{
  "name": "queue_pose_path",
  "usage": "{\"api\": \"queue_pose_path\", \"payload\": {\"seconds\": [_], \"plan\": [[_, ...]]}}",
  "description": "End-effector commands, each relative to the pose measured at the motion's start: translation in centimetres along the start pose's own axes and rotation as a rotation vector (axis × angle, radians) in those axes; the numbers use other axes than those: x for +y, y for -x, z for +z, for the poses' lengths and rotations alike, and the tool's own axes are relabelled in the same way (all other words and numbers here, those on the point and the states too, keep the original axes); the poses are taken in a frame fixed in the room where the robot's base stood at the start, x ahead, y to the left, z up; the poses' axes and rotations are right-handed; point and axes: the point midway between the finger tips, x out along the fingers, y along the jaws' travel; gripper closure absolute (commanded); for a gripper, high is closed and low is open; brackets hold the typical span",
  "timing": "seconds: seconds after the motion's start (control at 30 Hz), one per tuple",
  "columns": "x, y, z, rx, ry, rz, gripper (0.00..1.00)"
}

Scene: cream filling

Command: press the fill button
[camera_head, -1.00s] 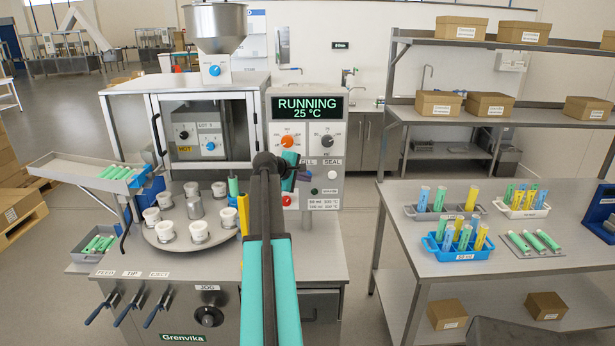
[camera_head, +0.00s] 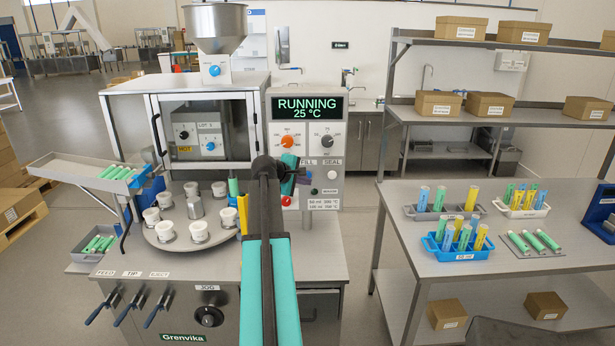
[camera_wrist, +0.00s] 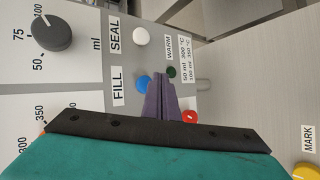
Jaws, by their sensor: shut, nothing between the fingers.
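The blue fill button (camera_wrist: 142,83) shows beside the FILL label (camera_wrist: 117,86) on the grey control panel in the wrist view. In the head view the FILL label (camera_head: 308,162) shows, but the button is hidden behind my arm and gripper. My gripper (camera_wrist: 161,80) is shut and empty, its dark fingers pointing at the panel. The tips appear just right of the blue button in the wrist view. I cannot tell whether they touch the panel. In the head view my gripper (camera_head: 300,173) is in front of the panel's lower part.
Nearby are the white seal button (camera_wrist: 141,36), green warm lamp (camera_wrist: 171,72) and red button (camera_wrist: 190,116). The display (camera_head: 307,106) reads RUNNING, 25 °C. The turntable (camera_head: 165,238) with white cups lies left of my arm. A side table (camera_head: 455,283) with tube racks stands right.

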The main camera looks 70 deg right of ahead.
Motion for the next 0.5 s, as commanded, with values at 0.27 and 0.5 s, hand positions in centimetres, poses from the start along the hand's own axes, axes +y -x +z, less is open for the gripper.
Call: {"api": "queue_pose_path", "payload": {"seconds": [0.27, 0.5], "plan": [[-1.0, 1.4, 1.1, 0.0, 0.0, 0.0, 1.0], [-1.8, 2.5, 1.8, 0.0, 0.0, 0.0, 1.0]]}}
